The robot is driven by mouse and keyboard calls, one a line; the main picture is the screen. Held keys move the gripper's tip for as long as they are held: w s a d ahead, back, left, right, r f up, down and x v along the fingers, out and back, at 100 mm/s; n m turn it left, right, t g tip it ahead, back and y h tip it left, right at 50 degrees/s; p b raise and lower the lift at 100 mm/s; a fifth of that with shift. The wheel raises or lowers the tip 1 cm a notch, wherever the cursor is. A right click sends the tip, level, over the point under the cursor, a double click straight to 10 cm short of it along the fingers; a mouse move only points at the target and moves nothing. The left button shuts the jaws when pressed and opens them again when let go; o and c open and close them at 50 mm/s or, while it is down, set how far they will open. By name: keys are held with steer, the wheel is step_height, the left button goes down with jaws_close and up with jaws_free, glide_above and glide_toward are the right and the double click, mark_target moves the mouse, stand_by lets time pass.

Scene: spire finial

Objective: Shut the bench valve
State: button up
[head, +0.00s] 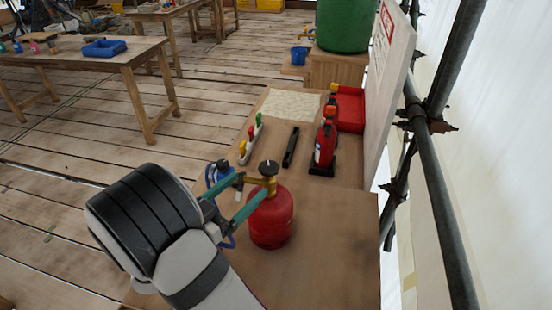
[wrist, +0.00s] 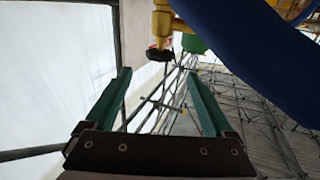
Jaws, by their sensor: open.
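A red gas cylinder (head: 271,222) stands upright on the wooden bench (head: 335,235). A brass valve (head: 262,183) sits on its top, with a dark round knob (head: 268,167) above. My gripper (head: 251,186) has two teal fingers spread apart and pointing at the valve from the left; one finger overlaps the cylinder's top in the head view. In the wrist view my gripper (wrist: 158,72) is open with nothing between its fingers. The yellow valve (wrist: 162,20) and dark knob (wrist: 160,54) show at the top, beyond the fingertips. I cannot tell whether a finger touches the valve.
A blue hose (wrist: 255,55) crosses the wrist view close by. Red bottles (head: 325,145), a black bar (head: 291,146), small coloured items (head: 251,137) and a red tray (head: 350,110) are farther back on the bench. A white board and scaffold poles (head: 437,170) border the right.

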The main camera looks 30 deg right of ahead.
mark_target(269, 168)
steer(key=x, duration=1.2)
steer(key=shift+d, duration=0.15)
